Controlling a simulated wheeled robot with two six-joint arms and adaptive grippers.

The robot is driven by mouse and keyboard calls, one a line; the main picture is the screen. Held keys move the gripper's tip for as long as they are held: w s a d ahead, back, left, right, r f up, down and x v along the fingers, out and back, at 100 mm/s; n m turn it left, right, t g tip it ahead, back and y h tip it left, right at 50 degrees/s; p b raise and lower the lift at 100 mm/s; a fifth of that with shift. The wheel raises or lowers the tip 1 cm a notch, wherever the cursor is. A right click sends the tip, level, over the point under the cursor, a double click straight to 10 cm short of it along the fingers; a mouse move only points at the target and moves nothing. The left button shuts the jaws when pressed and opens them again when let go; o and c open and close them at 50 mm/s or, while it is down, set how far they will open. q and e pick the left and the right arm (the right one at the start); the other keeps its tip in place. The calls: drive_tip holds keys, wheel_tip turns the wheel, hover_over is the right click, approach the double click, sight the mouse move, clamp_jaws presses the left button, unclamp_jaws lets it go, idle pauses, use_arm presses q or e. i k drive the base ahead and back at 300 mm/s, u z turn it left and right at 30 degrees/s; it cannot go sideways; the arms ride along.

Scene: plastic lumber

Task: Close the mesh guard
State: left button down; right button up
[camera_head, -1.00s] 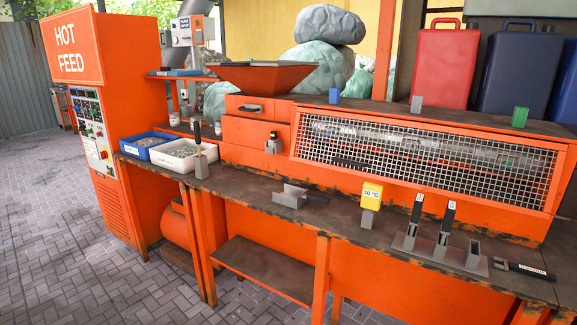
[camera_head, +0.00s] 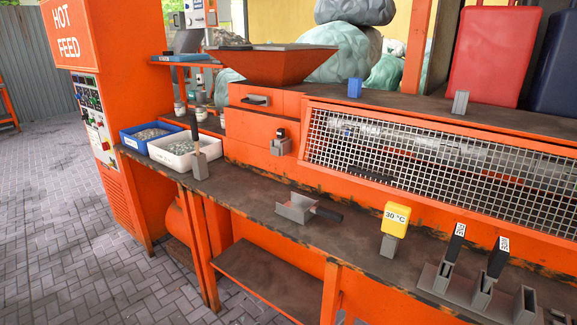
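The mesh guard (camera_head: 430,165) is a long orange frame with silver wire mesh on the front of the orange machine, at the right. A black bar (camera_head: 363,172) shows along its lower left part. Its right end is cut off by the picture edge. I cannot tell for sure whether it lies flush against the machine. A grey block with a dark top (camera_head: 280,143) sits just left of the guard. Neither of my grippers is in view.
A worktop (camera_head: 250,205) runs below the guard. On it are a grey scoop-like piece (camera_head: 296,208), a yellow 30 °C display (camera_head: 395,221), a grey holder (camera_head: 470,291) with black-handled pieces, and blue (camera_head: 130,137) and white (camera_head: 160,152) trays. Paved floor is clear at left.

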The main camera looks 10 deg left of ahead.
sight(564, 243)
drive_tip(key=z, duration=0.3)
drive_tip(key=i, duration=0.85)
drive_tip(key=z, duration=0.65)
